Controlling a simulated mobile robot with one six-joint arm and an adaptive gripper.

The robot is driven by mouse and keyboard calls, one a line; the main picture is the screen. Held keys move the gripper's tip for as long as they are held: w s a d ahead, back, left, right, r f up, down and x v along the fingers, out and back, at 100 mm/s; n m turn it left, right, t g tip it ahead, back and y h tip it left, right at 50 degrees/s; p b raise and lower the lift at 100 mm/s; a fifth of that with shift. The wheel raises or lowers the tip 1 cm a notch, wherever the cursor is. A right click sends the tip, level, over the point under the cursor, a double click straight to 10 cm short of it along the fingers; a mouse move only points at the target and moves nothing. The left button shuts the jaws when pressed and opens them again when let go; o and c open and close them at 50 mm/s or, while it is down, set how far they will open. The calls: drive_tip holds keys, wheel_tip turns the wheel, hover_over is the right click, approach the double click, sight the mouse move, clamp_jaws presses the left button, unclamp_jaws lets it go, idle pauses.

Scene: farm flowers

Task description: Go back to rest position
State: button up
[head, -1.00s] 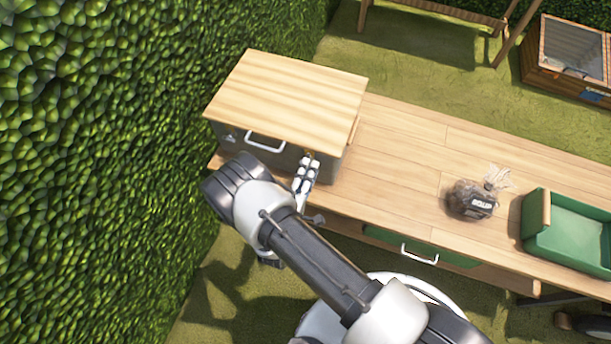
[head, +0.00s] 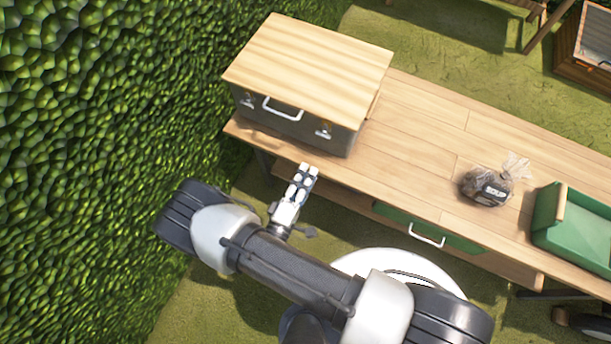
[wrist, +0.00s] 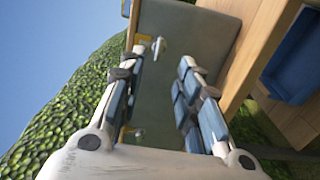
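My gripper (head: 303,178) is in front of the workbench's near edge, a little below the box in the head view. In the wrist view my gripper (wrist: 172,55) has its two fingers apart with nothing between them. The box (head: 298,125) has a grey front, a wooden top and a white handle, and sits at the left end of the workbench (head: 425,140). Its grey front (wrist: 185,40) is seen ahead of the fingers in the wrist view, apart from them. The box looks closed.
A bag of dark contents (head: 486,187) lies on the bench, with a green tray (head: 575,235) to its right. A green drawer with a white handle (head: 428,234) is under the bench top. A tall hedge (head: 90,120) stands close on the left. Grass is open below.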

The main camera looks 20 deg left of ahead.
drive_tip(key=shift+r, duration=0.1)
idle(0.3)
drive_tip(key=w+d+r+m+g+h, duration=0.3)
drive_tip(key=d+r+m+g+h, duration=0.15)
drive_tip(key=r, duration=0.35)
drive_tip(key=w+d+r+m+g+h, duration=0.35)
drive_tip(key=d+r+h, duration=0.25)
drive_tip(key=r, duration=0.3)
drive_tip(key=s+d+r+m+g, duration=0.3)
drive_tip(key=d+r+m+g, duration=0.2)
drive_tip(key=d+r+g, duration=0.5)
drive_tip(key=s+d+r+m+t+y, duration=0.3)
drive_tip(key=s+d+r+y, duration=0.3)
drive_tip(key=s+r+y, duration=0.4)
drive_tip(key=shift+s+d+r+m+t+y, duration=0.2)
drive_tip(key=shift+s+r+m+t+y, duration=0.15)
drive_tip(key=shift+r+t+y, duration=0.4)
drive_tip(key=shift+f, duration=0.1)
